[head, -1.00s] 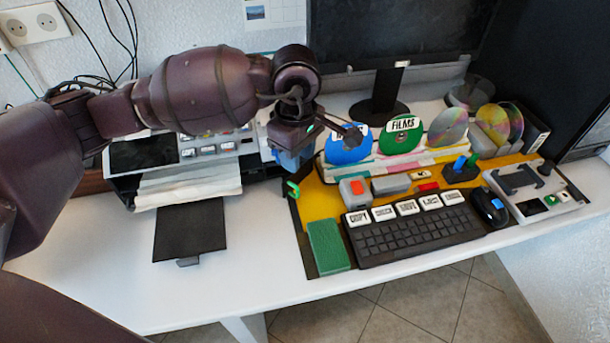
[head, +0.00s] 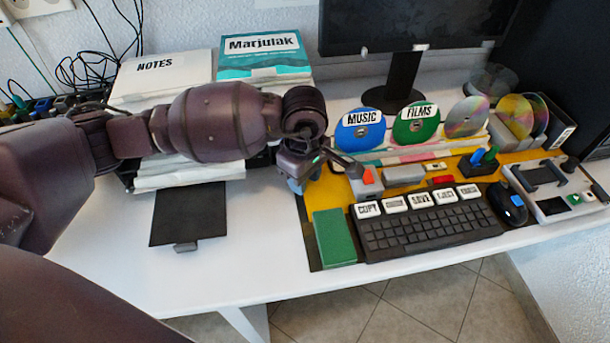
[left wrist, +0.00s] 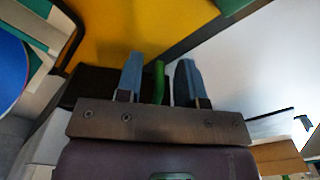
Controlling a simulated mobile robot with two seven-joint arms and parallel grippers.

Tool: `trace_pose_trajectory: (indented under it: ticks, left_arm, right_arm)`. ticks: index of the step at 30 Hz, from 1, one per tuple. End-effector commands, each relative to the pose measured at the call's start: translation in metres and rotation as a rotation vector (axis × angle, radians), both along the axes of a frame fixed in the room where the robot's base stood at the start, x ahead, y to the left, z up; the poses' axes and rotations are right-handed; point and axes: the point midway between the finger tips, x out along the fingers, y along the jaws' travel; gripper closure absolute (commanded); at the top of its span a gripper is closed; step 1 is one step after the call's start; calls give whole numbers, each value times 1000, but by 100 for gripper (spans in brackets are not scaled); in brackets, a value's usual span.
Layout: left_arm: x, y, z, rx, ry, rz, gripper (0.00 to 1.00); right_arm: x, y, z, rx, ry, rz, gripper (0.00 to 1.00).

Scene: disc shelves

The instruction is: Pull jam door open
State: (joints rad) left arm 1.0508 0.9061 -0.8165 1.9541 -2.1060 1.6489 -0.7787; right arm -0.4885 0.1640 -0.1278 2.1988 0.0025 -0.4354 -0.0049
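The printer (head: 190,180) stands at the left behind my left arm, which hides most of it. Its flat black tray (head: 188,215) sticks out in front. My left gripper (head: 297,185) points down at the printer's right side, by the yellow mat. In the left wrist view my left gripper (left wrist: 159,78) has its two blue fingers apart. A green handle-like piece (left wrist: 158,82) stands between them, with gaps visible on both sides. I cannot make out the jam door's outline; the gripper and arm cover that side in the head view. My right gripper is not in view.
The keyboard (head: 425,230), green block (head: 334,237) and stapler-like orange-topped item (head: 366,182) are right of the gripper. Discs marked MUSIC (head: 360,131) and FILMS (head: 414,124) stand behind. White desk (head: 260,270) in front is clear.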

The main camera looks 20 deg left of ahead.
Motion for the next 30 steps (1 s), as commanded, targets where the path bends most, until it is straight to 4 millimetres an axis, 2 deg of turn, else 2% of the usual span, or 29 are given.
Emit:
trace_pose_trajectory:
  ticks: [5,9,12,23,30]
  left_arm:
    - [0,0,1,0,-1,0,66]
    - [0,0,0,0,0,0,88]
    - [0,0,0,0,0,0,100]
    - [0,-1,1,0,-1,8,100]
    - [1,-10,4,-1,-4,92,100]
  right_arm:
    - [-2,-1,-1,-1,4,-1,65]
    - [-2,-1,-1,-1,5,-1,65]
    - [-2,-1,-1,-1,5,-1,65]
    - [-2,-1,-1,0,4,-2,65]
    - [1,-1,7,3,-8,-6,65]
